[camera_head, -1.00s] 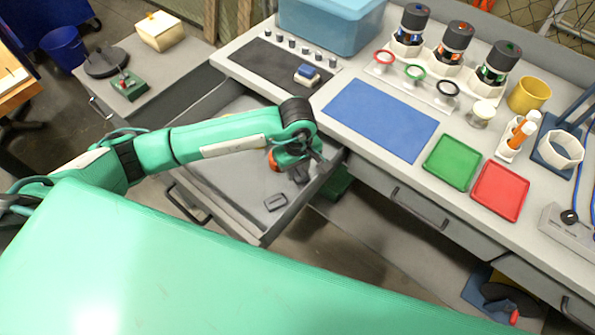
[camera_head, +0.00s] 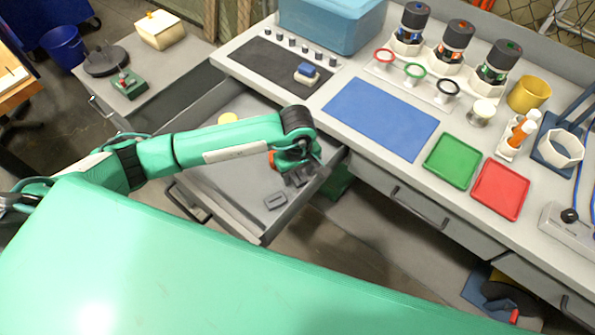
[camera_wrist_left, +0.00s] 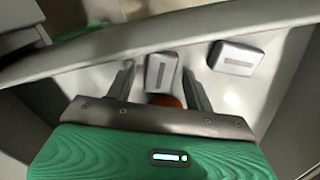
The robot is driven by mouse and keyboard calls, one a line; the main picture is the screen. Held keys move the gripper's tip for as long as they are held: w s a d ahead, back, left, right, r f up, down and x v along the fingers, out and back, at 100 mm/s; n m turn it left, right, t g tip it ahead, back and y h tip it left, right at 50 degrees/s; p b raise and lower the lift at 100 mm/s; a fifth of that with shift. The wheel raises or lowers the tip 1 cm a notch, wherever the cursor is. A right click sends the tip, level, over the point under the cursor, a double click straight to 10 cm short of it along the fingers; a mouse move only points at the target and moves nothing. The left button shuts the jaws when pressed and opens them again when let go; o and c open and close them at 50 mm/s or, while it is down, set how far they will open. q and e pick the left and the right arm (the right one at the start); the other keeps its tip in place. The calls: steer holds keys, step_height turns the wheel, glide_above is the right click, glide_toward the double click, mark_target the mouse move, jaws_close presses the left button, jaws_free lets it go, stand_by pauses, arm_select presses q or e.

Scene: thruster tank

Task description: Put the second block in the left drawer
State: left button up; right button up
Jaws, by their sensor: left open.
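The left drawer (camera_head: 250,222) is pulled open below the workbench. My left gripper (camera_head: 296,180) is inside it, near its right wall, pointing down. In the left wrist view the gripper (camera_wrist_left: 158,76) is open. One grey block (camera_wrist_left: 160,70) is between and just beyond the fingertips, with gaps visible on both sides. A second grey block (camera_wrist_left: 236,58) lies to its right on the drawer floor, near the wall. In the head view that block (camera_head: 275,201) lies apart from the gripper, while the one at the fingers is partly hidden. My right gripper is not in view.
A blue mat (camera_head: 380,119), green tray (camera_head: 452,161) and red tray (camera_head: 500,191) are on the bench.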

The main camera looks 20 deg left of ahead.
mark_target(298, 175)
arm_select(q)
steer(key=shift+r, duration=0.2)
step_height(298, 175, up, 4)
steer(key=shift+w+r, duration=0.1)
steer(key=shift+r, duration=0.15)
step_height(298, 175, up, 7)
steer(key=shift+r+b, duration=0.2)
steer(key=shift+b, duration=0.25)
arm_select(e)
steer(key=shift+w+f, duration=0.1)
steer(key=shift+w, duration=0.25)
arm_select(q)
steer(key=shift+r, duration=0.1)
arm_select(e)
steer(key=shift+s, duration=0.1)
